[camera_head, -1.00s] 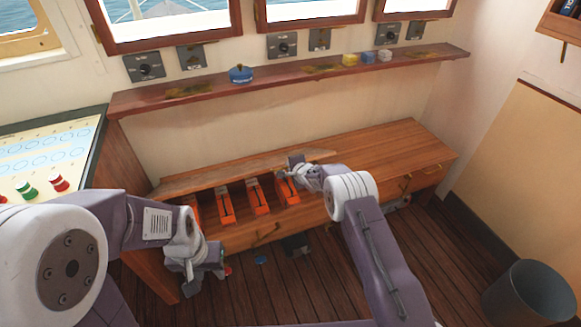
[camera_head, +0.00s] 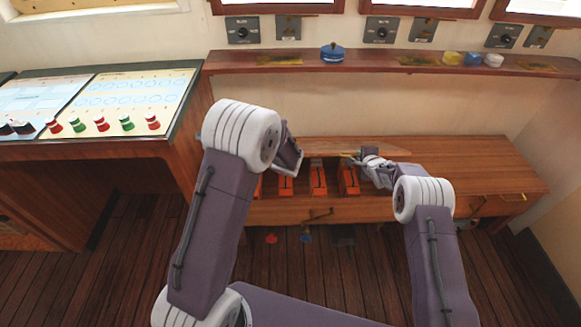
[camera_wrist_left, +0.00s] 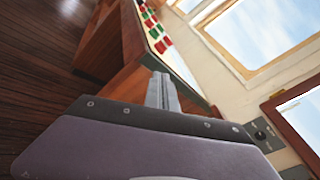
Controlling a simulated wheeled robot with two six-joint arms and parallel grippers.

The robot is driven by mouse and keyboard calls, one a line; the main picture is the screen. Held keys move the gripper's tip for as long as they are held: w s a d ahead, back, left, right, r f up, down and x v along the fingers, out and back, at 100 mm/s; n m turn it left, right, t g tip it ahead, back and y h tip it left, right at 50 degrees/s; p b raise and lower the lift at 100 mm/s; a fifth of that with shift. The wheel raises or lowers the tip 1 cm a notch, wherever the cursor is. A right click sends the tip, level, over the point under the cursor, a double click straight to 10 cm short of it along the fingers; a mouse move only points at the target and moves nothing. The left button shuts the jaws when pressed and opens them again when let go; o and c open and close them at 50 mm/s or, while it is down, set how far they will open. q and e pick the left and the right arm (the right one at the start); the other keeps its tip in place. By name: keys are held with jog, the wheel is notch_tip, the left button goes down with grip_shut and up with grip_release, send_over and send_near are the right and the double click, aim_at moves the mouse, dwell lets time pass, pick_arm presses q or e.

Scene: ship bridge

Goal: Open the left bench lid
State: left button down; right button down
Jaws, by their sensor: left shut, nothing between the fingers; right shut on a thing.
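The wooden bench (camera_head: 460,172) runs along the back wall. Its left lid (camera_head: 322,146) is raised, seen almost edge-on, and the compartment under it shows several orange items (camera_head: 318,180). My right gripper (camera_head: 355,157) is shut at the right part of the lid's front edge; the exact contact is too small to see. My left gripper (camera_head: 292,166) is shut and empty near the left part of the lid, partly hidden by my left arm. In the left wrist view its closed fingers (camera_wrist_left: 162,92) show with nothing between them. The lid's left end is hidden.
A console (camera_head: 110,100) with red and green knobs stands at the left. A shelf (camera_head: 400,67) with a blue pot (camera_head: 332,53) runs above the bench.

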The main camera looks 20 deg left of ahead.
jog(key=shift+r, duration=0.1)
pick_arm(q)
jog(key=w+d+f+m+t+h, duration=0.1)
jog(key=w+d+f+m+t, duration=0.45)
jog(key=w+d+t, duration=0.2)
jog(key=w+d+f+m+t+h, duration=0.1)
jog(key=w+d+f+m+t, duration=0.3)
jog(key=w+d+m+t, duration=0.35)
jog(key=s+d+f+m+t+h, duration=0.1)
jog(key=s+d+f+m+h, duration=0.15)
jog(key=f, duration=0.45)
jog(key=s+d+f+m+h, duration=0.2)
jog(key=f+h, duration=0.1)
jog(key=f, duration=0.5)
jog(key=s+d+f+m+t+h, duration=0.1)
jog(key=s+d+f+m+h, duration=0.15)
jog(key=f, duration=0.45)
jog(key=r+x, duration=0.2)
jog(key=x, duration=1.1)
jog(key=shift+s+h, duration=0.3)
jog(key=shift+h, duration=0.1)
jog(key=shift+d, duration=0.1)
